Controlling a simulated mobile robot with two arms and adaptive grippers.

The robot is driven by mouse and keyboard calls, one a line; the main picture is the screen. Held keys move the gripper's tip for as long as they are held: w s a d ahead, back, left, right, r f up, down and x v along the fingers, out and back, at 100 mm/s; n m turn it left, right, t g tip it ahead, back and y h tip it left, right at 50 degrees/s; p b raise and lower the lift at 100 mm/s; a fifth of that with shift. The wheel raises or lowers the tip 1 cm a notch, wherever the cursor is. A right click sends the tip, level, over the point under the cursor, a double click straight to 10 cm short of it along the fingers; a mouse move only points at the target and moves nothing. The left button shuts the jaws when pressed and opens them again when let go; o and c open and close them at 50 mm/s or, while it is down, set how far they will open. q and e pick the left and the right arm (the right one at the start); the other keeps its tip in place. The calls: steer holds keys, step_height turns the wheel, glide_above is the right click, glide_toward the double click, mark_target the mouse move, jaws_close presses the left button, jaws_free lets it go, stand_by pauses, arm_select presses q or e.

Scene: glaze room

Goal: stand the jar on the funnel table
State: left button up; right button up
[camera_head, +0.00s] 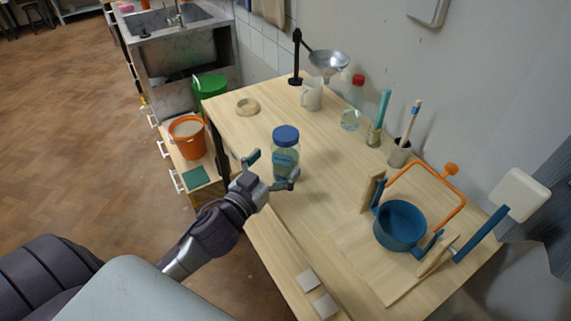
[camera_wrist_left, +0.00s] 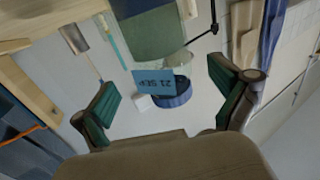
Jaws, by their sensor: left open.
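The jar (camera_head: 285,158) is clear glass with a blue lid and a blue label. In the head view it appears upright at the near left side of the wooden funnel table (camera_head: 325,205); its base is partly hidden by a finger. In the left wrist view the jar (camera_wrist_left: 160,35) shows upside down, with its label reading "21 SEP". My left gripper (camera_head: 272,169) is open at the jar, its fingers apart to either side in the head view. Whether a finger touches the glass I cannot tell. The metal funnel (camera_head: 328,63) sits on a black stand at the table's back. My right gripper is not in view.
A wooden ring (camera_head: 247,107) lies back left. An orange bucket (camera_head: 187,138) stands lower left.

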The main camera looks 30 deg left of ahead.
mark_target(286, 148)
arm_select(q)
steer(key=w, duration=0.1)
steer(key=w+p, duration=0.1)
steer(key=w, duration=0.2)
steer(key=shift+r, duration=0.3)
steer(key=shift+w+f, duration=0.1)
steer(key=shift+w, duration=0.4)
steer(key=shift+s, duration=0.1)
steer(key=c, duration=1.8)
jaws_close()
steer(key=shift+r, duration=0.2)
